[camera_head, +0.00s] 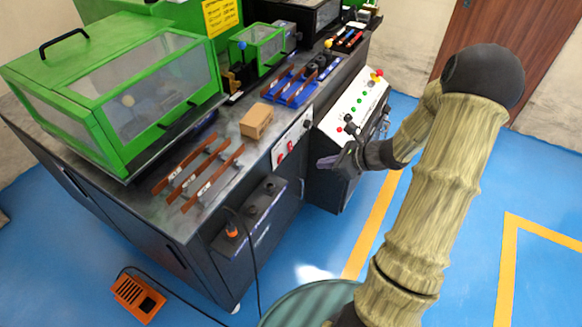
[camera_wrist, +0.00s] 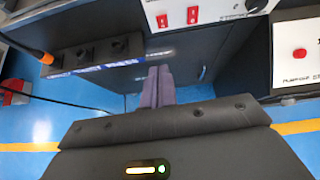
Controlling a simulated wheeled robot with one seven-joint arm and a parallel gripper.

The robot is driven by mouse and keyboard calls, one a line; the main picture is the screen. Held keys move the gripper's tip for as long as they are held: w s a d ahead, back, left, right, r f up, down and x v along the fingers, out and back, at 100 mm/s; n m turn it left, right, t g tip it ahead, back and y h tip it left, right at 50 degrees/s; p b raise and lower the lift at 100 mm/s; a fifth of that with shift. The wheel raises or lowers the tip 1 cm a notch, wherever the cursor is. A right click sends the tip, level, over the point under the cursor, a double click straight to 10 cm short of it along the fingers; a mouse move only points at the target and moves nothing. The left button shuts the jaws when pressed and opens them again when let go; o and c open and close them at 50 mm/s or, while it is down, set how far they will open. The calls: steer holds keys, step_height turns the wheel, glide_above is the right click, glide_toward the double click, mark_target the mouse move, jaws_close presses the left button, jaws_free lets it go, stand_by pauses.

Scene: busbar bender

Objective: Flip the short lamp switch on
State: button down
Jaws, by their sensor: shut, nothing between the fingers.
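Two red rocker switches sit side by side on a white panel on the bench front, the left one (camera_wrist: 163,21) and the right one (camera_wrist: 193,15). They also show in the head view, one lower (camera_head: 281,159) and one higher (camera_head: 291,146). I cannot tell which is the short lamp switch, nor their positions. My gripper (camera_head: 326,163) is in front of the bench, to the right of the panel in the head view. In the wrist view its fingers (camera_wrist: 158,84) are shut, empty and apart from the switches, below them in the picture.
A dark knob (camera_wrist: 258,5) is on the same panel. A socket block (camera_wrist: 97,55) with an orange plug and cable is at the left. A sloped control console (camera_head: 355,105) stands beside the bench. An orange foot pedal (camera_head: 138,299) lies on the blue floor.

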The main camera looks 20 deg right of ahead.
steer(key=shift+w+d+f+m, duration=0.15)
steer(key=shift+w+d+m, duration=0.05)
steer(key=shift+d+m, duration=0.15)
steer(key=b, duration=0.1)
glide_toward(281, 159)
steer(key=x, duration=0.6)
steer(key=shift+s+f, duration=0.1)
steer(key=shift+f, duration=0.15)
steer(key=shift+r, duration=0.1)
